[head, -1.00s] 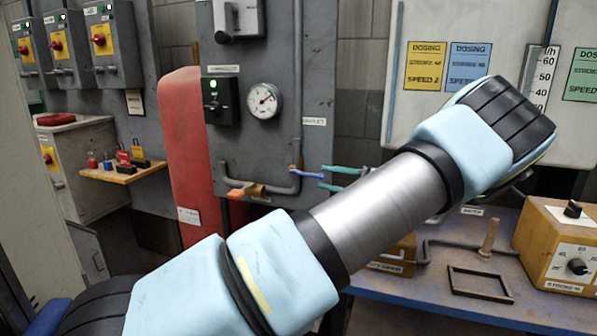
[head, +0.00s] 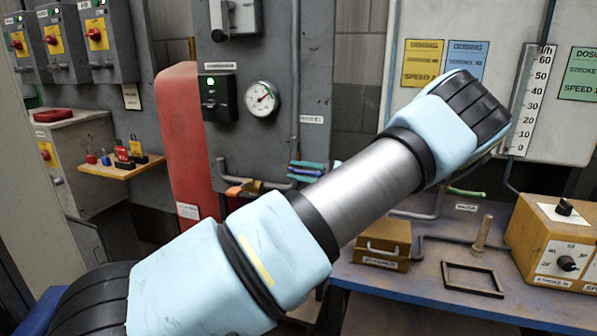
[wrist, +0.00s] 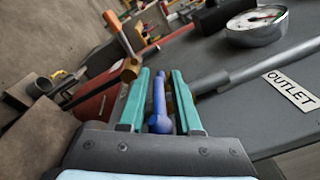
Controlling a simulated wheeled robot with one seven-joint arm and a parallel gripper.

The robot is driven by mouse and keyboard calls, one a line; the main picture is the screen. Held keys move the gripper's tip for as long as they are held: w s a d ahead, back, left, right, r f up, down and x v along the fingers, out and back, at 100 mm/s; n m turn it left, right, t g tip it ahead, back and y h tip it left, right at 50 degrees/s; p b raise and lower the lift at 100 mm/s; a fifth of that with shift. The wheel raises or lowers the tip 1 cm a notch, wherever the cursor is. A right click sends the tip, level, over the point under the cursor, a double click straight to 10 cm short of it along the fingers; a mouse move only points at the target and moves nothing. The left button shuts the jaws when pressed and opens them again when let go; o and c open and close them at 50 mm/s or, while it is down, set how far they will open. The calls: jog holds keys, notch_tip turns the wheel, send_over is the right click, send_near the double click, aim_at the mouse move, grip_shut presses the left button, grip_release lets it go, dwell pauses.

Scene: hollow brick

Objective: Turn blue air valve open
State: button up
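The blue air valve handle (wrist: 158,108) is a slim blue lever in the wrist view, on the pipework by the grey panel. My gripper (wrist: 161,76) has two teal fingers, which stand apart on either side of the lever. Narrow gaps seem to show beside the lever, so the fingers do not look closed on it. In the head view my gripper (head: 292,171) is at the lower right of the panel, at the pipe. The fingers mostly cover the blue lever there. The valve body is partly hidden behind the fingers.
An orange valve handle (wrist: 117,35) is left of my fingers. A grey pipe (wrist: 225,75) runs close on the right, near the OUTLET label (wrist: 292,90). A gauge (head: 262,98) is above on the panel. A red column (head: 180,140) stands left. A blue workbench (head: 400,285) is at right.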

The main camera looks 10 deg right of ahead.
grip_shut()
dwell(1.1)
